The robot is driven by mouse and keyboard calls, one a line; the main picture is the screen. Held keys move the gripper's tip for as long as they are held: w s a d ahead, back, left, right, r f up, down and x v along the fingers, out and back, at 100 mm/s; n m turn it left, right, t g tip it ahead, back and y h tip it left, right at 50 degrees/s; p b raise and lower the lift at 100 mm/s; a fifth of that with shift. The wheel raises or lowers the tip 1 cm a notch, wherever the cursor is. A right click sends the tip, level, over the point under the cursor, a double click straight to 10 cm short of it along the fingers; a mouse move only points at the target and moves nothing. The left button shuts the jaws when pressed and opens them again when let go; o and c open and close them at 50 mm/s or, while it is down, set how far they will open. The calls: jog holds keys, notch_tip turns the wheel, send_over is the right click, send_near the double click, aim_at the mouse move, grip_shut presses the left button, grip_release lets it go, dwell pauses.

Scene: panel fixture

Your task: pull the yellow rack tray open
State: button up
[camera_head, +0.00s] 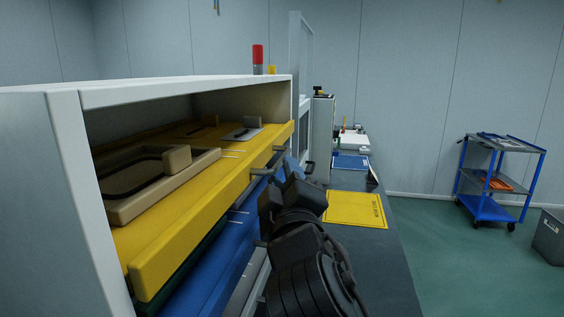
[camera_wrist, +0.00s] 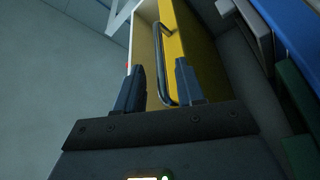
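The yellow rack tray (camera_head: 205,208) is the top tray in a white rack (camera_head: 65,190) at the left of the head view. Its yellow front (camera_wrist: 188,45) also shows in the wrist view. A grey bar handle (camera_wrist: 159,45) stands off that front; in the head view part of the handle (camera_head: 262,172) shows beside my gripper. My gripper (camera_head: 288,178) is in front of the tray's right half. In the wrist view my gripper (camera_wrist: 160,70) has its two fingers apart, with the handle seen between them. I cannot tell whether either finger touches it.
A blue tray (camera_head: 215,262) and a dark green one sit below the yellow tray. A beige frame-shaped part (camera_head: 150,190) and a small grey bracket (camera_head: 243,133) lie on the yellow tray. A dark bench with a yellow sheet (camera_head: 355,209) is to the right. A blue cart (camera_head: 498,180) stands farther off.

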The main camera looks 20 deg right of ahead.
jog(key=shift+p+x, duration=0.3)
jog(key=shift+x, duration=1.75)
jog(key=shift+c, duration=0.3)
jog(key=shift+s, duration=0.1)
grip_shut()
